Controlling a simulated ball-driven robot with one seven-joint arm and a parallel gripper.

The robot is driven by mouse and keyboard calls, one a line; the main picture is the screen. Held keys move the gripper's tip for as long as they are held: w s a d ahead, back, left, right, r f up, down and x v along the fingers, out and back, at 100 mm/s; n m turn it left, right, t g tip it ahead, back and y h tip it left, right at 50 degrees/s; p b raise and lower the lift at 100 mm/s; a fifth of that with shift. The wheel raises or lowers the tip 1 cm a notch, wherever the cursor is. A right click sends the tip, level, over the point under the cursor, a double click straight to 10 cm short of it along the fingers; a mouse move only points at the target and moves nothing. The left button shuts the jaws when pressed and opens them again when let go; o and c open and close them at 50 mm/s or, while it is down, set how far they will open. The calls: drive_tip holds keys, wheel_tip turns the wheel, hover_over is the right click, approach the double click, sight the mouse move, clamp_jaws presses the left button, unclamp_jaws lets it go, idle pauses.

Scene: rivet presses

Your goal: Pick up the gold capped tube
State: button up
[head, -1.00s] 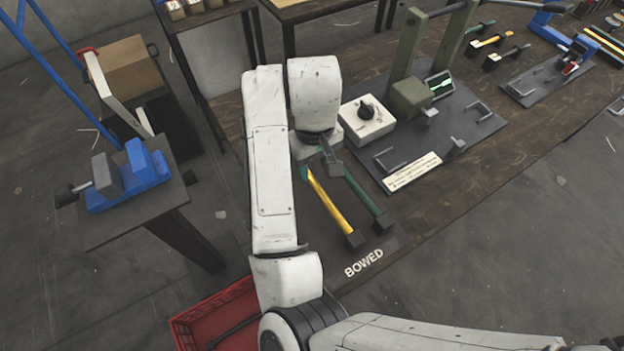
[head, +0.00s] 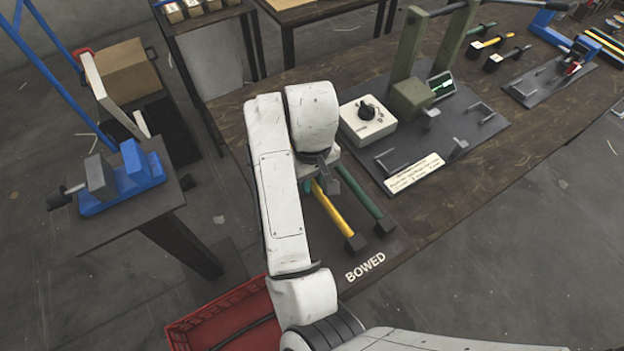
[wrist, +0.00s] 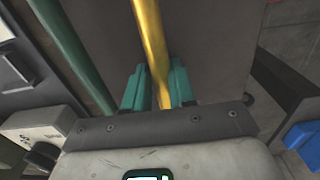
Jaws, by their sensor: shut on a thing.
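The gold capped tube (head: 333,209) lies on the dark mat marked BOWED, its near end a dark cap. The far end is hidden under my wrist in the head view. In the wrist view the gold tube (wrist: 150,40) runs between the teal fingers of my gripper (wrist: 158,87), which is shut on it. I cannot tell any gap between tube and mat. A green capped tube (head: 366,194) lies beside it to the right, apart from the fingers; it also shows in the wrist view (wrist: 72,50).
A white control box (head: 367,122) and a green press (head: 410,97) on a dark plate stand to the right. A red crate (head: 190,330) is below the table at left. A blue vise (head: 140,170) stands on a side stand. The table's front right is clear.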

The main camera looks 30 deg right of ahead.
clamp_jaws()
drive_tip(key=shift+r, duration=0.1)
